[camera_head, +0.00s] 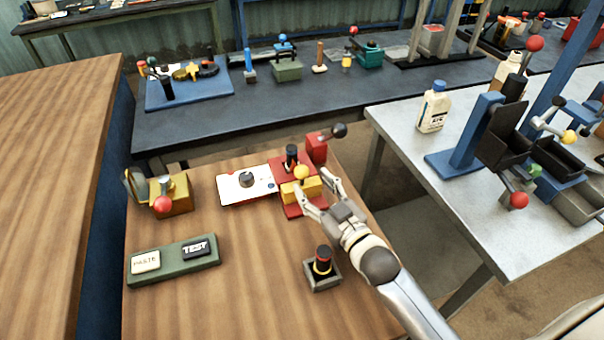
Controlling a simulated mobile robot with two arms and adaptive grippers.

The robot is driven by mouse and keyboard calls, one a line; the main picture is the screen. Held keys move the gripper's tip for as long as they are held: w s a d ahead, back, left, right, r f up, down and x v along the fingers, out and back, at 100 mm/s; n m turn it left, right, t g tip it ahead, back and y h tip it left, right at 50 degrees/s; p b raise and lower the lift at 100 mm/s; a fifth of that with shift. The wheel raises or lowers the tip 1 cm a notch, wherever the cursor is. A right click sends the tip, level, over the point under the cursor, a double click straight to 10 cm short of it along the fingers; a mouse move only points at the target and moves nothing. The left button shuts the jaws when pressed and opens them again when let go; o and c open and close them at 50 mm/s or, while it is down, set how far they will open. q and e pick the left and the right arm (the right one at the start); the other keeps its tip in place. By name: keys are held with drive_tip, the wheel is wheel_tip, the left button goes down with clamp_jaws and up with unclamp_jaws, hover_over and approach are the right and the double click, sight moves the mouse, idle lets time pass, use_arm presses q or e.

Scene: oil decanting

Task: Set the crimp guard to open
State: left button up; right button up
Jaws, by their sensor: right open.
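A red crimp station (293,209) stands on the wooden bench, with a yellow block (312,187) topped by a yellow ball knob (301,172). I take this yellow part to be the crimp guard; whether it is open or shut I cannot tell. A black plunger (291,153) stands behind it. A red block with a black ball lever (338,130) is at the back right. My right gripper (311,184) is open, its fingers on either side of the yellow block; contact is unclear. My left gripper is out of view.
A white plate with a dark round part (246,181) adjoins the station's left. A yellow device with a red knob (174,195), a green PASTE/TEST panel (172,261) and a black-red button post (323,262) share the bench. A metal table (402,148) stands right.

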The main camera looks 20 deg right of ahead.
sight(302, 173)
drive_tip(key=shift+p+x, duration=0.45)
drive_tip(key=shift+x, duration=2.65)
drive_tip(key=shift+c, duration=0.4)
drive_tip(key=shift+s, duration=0.1)
clamp_jaws()
